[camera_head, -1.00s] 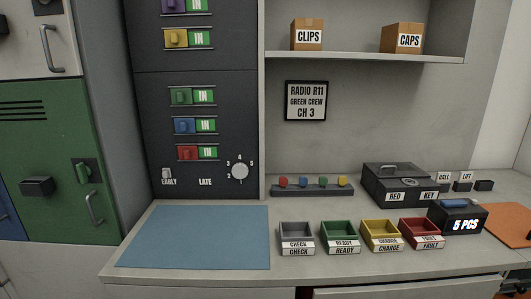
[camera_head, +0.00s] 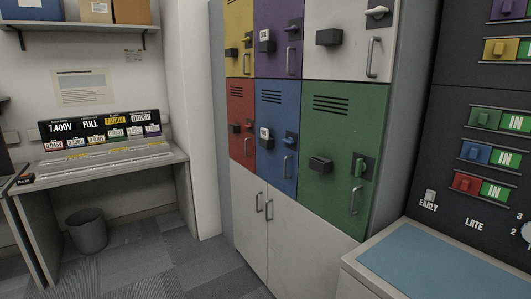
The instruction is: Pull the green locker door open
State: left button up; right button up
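The green locker door (camera_head: 344,157) is in the lower row of the locker block, at its right end in the head view. It looks shut, flush with its neighbours. It has dark vent slots at the top, a black box-shaped fitting (camera_head: 320,164) at mid height, a green latch lever (camera_head: 360,166) on a dark plate, and a grey vertical pull handle (camera_head: 354,200) at the lower right. Neither of my grippers shows in the view.
Blue (camera_head: 276,133) and red (camera_head: 242,121) lockers stand left of the green one, white cupboard doors (camera_head: 281,235) below. A counter with a blue mat (camera_head: 440,265) juts out at the lower right. Carpet (camera_head: 190,270) is clear at left; a grey bin (camera_head: 88,230) stands under a desk.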

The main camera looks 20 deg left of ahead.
aim_at(342, 124)
jog(key=u, duration=0.1)
jog(key=k, duration=0.45)
jog(key=z, duration=1.65)
jog(key=i, duration=0.75)
jog(key=u, duration=0.75)
jog(key=i, duration=0.6)
jog(key=u, duration=0.7)
